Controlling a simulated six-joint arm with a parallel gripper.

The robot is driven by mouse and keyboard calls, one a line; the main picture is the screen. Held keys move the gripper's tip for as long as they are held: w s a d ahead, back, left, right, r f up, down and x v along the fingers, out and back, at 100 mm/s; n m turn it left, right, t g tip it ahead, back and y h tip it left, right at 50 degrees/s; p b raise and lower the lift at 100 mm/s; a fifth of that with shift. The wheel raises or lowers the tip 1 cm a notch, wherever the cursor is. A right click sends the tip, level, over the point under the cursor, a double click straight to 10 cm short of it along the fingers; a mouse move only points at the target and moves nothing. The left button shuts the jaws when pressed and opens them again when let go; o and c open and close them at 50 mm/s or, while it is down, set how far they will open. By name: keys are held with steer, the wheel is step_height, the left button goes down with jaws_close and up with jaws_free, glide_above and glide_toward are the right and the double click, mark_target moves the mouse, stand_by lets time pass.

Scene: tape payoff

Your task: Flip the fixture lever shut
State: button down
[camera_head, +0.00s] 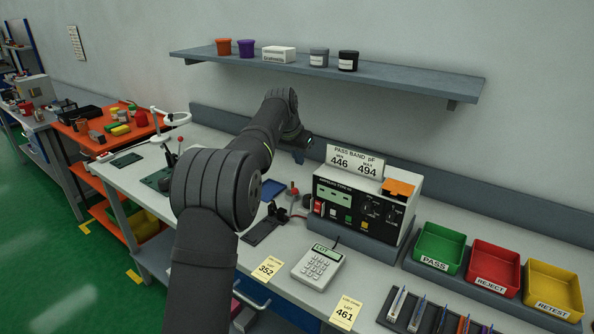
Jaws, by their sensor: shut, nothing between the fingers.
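A small black fixture (280,212) sits on a dark base plate beside the tester, at the middle of the bench. A red-tipped part (293,187) stands upright just behind it; I cannot tell whether this is its lever.
The tester (361,205) with its pass band sign stands right of the fixture. A keypad device (317,265) and yellow lot cards (268,271) lie in front. Green (439,248), red (494,267) and yellow (553,289) bins stand at right. A shelf (420,84) hangs above.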

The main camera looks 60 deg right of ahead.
step_height(320, 180, down, 9)
steer(key=shift+a+r, duration=0.15)
steer(key=shift+a, duration=0.1)
stand_by(0.4)
steer(key=shift+a, duration=0.1)
stand_by(0.3)
steer(key=shift+a+r+h, duration=0.15)
steer(key=shift+a+h, duration=0.05)
steer(key=shift+h, duration=0.1)
